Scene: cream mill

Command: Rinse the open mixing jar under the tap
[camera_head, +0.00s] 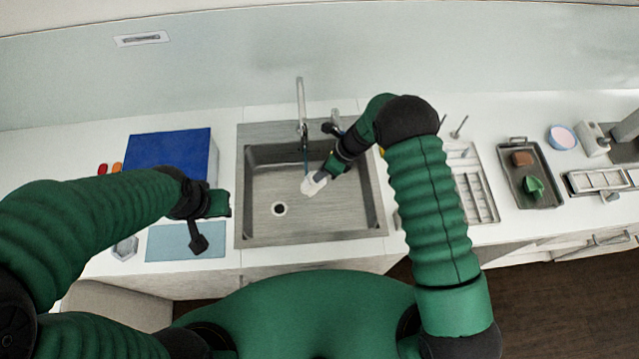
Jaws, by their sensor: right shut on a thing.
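The steel sink (265,185) is set in the white counter, with its drain (279,209) at the front left of the basin. The tap (302,105) stands at its back edge, and a thin bluish stream (306,160) shows below the spout. My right gripper (322,177) is shut on a small whitish jar (311,186), held tilted over the basin near the stream. I cannot tell if water enters the jar; its mouth is unclear. My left gripper (207,225) is over the light-blue mat, left of the sink; its jaws are not clear.
A blue box (168,148) stands left of the sink. A clear container (125,247) sits beside the light-blue mat (160,243). Right of the sink are a rack (478,190) and a grey tray (530,165) holding a brown block (522,158) and a green item (533,187).

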